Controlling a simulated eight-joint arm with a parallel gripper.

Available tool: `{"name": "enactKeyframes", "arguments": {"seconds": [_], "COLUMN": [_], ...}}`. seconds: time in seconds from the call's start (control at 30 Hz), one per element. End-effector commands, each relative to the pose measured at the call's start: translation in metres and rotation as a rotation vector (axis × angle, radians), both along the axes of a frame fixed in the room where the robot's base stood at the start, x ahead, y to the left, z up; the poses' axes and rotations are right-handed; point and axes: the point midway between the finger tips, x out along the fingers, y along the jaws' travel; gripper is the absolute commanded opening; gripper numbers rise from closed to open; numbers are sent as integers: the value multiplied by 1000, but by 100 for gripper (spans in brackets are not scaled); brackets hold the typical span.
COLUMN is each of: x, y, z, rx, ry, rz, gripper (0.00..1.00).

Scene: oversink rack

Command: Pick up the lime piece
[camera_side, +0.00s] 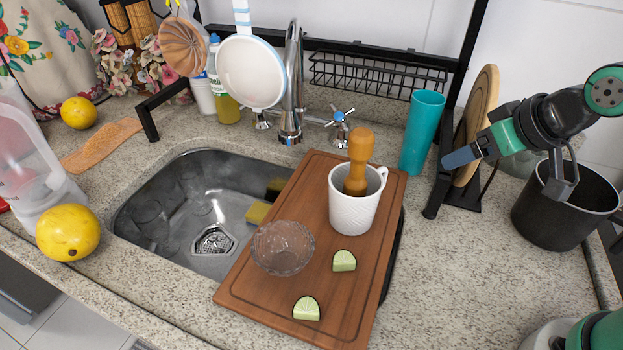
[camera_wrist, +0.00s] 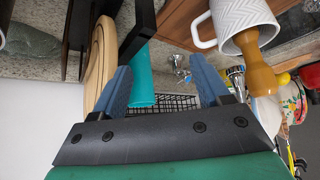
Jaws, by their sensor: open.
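Two lime pieces lie on the wooden cutting board (camera_side: 270,297). One lime piece (camera_side: 344,261) is below the white mug, right of the glass bowl. The other lime piece (camera_side: 306,309) is nearer the board's front edge. My gripper (camera_side: 460,157) is at the upper right in the side view, beside the teal cup and well away from both pieces. In the wrist view my gripper (camera_wrist: 162,75) shows two blue fingers spread apart with nothing held between them. No lime piece shows in the wrist view.
On the board stand a white mug (camera_side: 352,212) with a wooden pestle (camera_side: 358,165) and a glass bowl (camera_side: 283,248). A teal cup (camera_side: 422,132), a round wooden board (camera_side: 476,125) and a dark pot (camera_side: 562,215) stand right. The sink (camera_side: 165,215) is left.

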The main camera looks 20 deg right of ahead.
Motion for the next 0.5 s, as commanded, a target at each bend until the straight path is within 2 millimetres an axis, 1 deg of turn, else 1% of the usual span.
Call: {"name": "enactKeyframes", "arguments": {"seconds": [0.07, 0.23, 0.27, 0.3, 0.47, 0.5], "x": [0, -1, 0, 3, 5, 4], "y": [0, 0, 3, 19, 71, 84], "z": [10, 43, 47, 46, 48, 48], "rx": [0, 0, -1, -6, -32, -39], "ry": [0, 0, 3, 19, 70, 81], "rz": [0, 0, 13, 96, 364, 431], "gripper": [69, 69, 69, 69, 69, 69]}}
